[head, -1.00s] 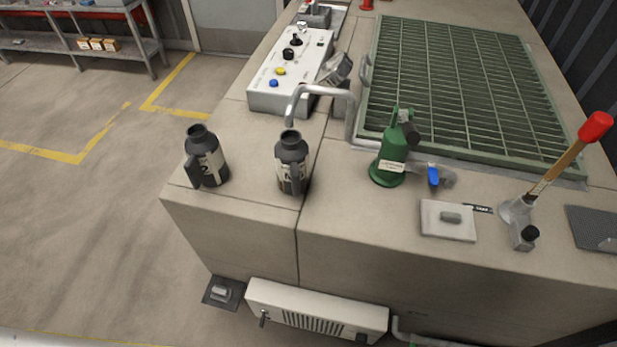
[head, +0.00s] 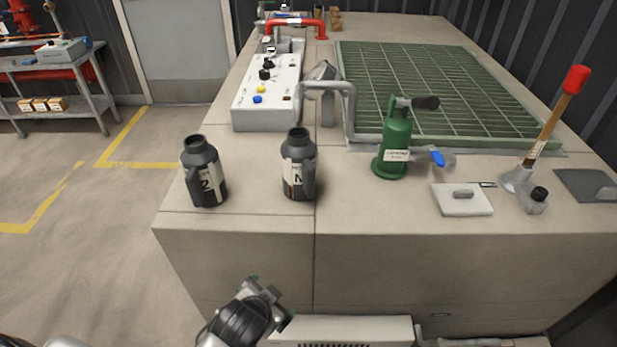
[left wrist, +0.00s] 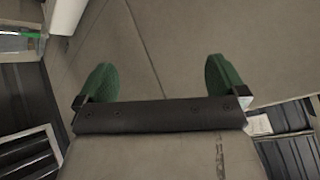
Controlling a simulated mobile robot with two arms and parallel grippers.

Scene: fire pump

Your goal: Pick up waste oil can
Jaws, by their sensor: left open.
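Two dark grey cans with handles and pale labels stand upright on the beige bench top. One can (head: 204,172) is at the bench's left front corner, and the other can (head: 298,166) is to its right, below the bent grey pipe. The labels are too small to tell which is the waste oil can. My left gripper (head: 264,292) is low in front of the bench's front face, below and apart from both cans. In the left wrist view its two green finger pads (left wrist: 160,80) are wide apart with nothing between them. My right gripper is not in view.
A control box (head: 268,95) and a bent grey pipe (head: 350,108) stand behind the cans. A green hand pump (head: 394,147), a green grating (head: 445,90) and a red-topped lever (head: 556,125) are to the right. The bench top between the cans is clear.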

